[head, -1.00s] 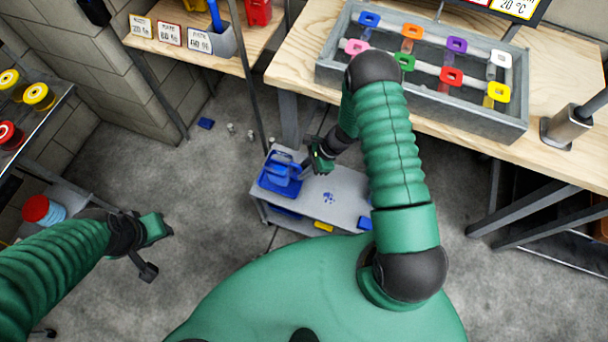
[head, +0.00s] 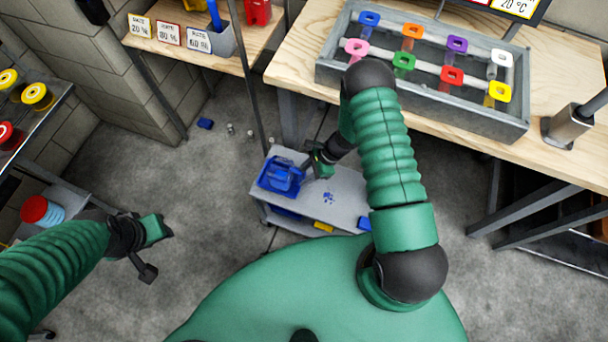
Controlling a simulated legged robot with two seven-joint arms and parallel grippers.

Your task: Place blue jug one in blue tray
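A blue jug (head: 284,174) is at the blue tray (head: 267,184), on the left end of a small grey cart. The two blues merge, so I cannot tell whether the jug rests on the tray's floor. My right gripper (head: 308,168) is right beside the jug, on its right side, pointing left. The fingertips are small and partly hidden against the jug, so I cannot tell whether they grip it. My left gripper (head: 158,252) is open and empty above the floor at the left, well away from the cart.
The grey cart top (head: 343,205) has blue marks and free room right of the tray. A wooden bench with a grey filter trough (head: 425,75) stands behind. A shelf with labels (head: 170,35) is at upper left.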

